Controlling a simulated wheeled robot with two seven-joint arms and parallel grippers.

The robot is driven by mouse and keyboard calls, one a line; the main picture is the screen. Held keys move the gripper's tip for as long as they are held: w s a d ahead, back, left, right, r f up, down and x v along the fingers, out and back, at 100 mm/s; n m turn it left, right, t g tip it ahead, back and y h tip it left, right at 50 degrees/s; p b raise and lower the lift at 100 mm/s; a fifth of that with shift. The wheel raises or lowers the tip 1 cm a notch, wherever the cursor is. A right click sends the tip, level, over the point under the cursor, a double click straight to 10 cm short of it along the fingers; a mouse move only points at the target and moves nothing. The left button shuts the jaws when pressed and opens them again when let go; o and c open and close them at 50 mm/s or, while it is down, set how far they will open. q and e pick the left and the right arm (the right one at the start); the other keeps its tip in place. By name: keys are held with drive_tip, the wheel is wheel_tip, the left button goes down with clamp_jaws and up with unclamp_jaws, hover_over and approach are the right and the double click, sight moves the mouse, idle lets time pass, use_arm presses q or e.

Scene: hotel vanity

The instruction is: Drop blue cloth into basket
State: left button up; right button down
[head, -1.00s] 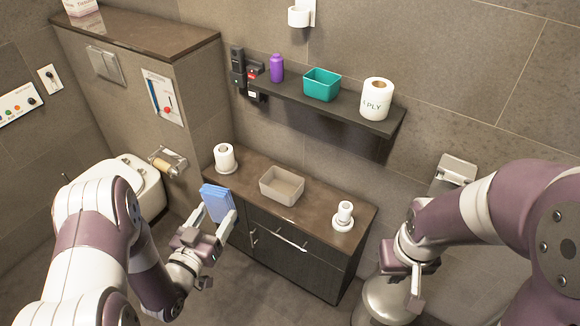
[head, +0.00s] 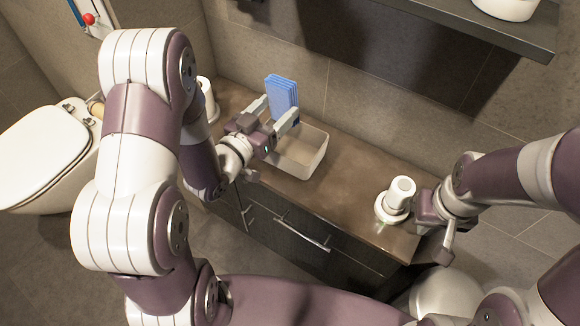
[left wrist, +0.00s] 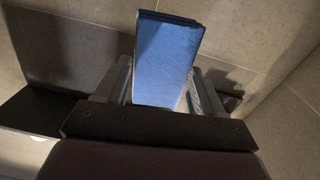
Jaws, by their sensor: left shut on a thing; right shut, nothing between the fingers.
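The folded blue cloth (head: 281,95) is held upright between the fingers of my left gripper (head: 274,112). It also fills the middle of the left wrist view (left wrist: 166,62), between the two fingers. The beige basket (head: 304,158) stands on the vanity counter; my left gripper and the cloth are above its left and back part in the head view, hiding some of its rim. The basket's visible inside looks empty. My right gripper (head: 436,238) is shut and empty by the right end of the counter.
The counter (head: 345,180) has a white roll on a holder (head: 397,197) at its right end and another roll (head: 207,100) at the left, partly behind my arm. A dark wall shelf (head: 480,32) runs above. Counter between basket and right roll is clear.

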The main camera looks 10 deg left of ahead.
use_arm(q)
drive_tip(key=shift+f, duration=0.4)
use_arm(e)
wheel_tip(320, 180, down, 5)
drive_tip(key=b, duration=0.5)
drive_tip(key=shift+w+f, duration=0.1)
drive_tip(key=shift+f, duration=0.1)
use_arm(q)
wheel_tip(320, 180, down, 5)
drive_tip(key=shift+f, duration=0.1)
use_arm(e)
drive_tip(key=shift+r, duration=0.1)
use_arm(q)
drive_tip(key=o, duration=1)
